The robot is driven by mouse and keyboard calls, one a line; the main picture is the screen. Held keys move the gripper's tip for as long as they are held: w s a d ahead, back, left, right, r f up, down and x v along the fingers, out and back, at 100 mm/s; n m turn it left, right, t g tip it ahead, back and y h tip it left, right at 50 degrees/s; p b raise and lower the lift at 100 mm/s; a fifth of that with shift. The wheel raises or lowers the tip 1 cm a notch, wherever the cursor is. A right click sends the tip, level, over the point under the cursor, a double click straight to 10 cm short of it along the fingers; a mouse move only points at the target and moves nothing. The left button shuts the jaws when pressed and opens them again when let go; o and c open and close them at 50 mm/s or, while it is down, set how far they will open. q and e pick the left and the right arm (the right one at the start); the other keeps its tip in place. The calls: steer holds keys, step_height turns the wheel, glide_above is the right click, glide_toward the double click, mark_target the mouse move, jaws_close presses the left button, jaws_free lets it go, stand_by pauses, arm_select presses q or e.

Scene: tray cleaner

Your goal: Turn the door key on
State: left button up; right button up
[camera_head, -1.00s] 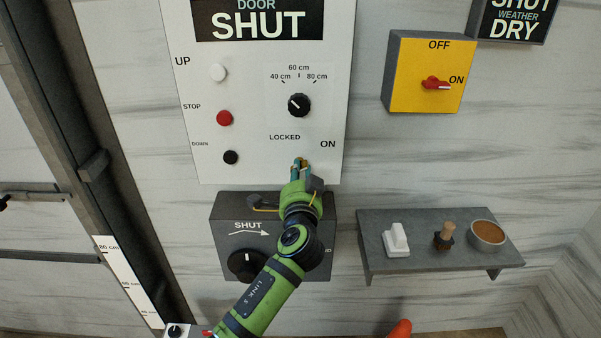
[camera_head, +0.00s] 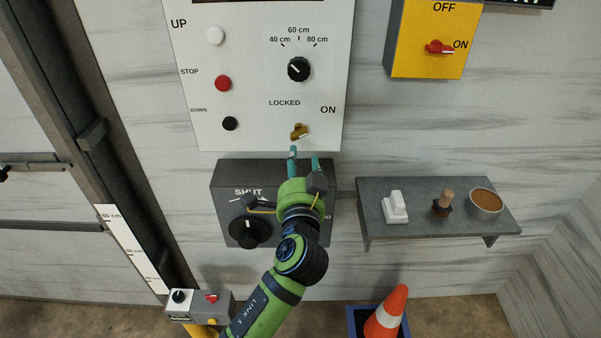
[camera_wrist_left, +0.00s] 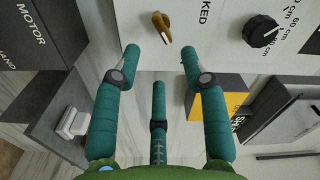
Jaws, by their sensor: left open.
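The brass door key (camera_head: 299,131) sits in the white control panel (camera_head: 265,60), between the words LOCKED and ON. Its bow is slanted, with one end toward the ON side; I cannot tell its exact setting. My left gripper (camera_head: 304,155) is just below the key, apart from it, open and empty. In the left wrist view the key (camera_wrist_left: 161,24) shows beyond the gap between the spread teal fingertips (camera_wrist_left: 160,55). My right gripper is not in view.
A grey motor box (camera_head: 228,185) with a black knob is behind my left gripper. A grey shelf (camera_head: 450,222) holds a white switch, a wooden-handled item and a bowl. A yellow switch box (camera_head: 415,45) is at upper right. An orange cone (camera_head: 388,312) stands below.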

arm_select(q)
steer(key=s, duration=0.3)
steer(key=shift+w+f, duration=0.1)
steer(key=shift+f, duration=0.05)
stand_by(0.3)
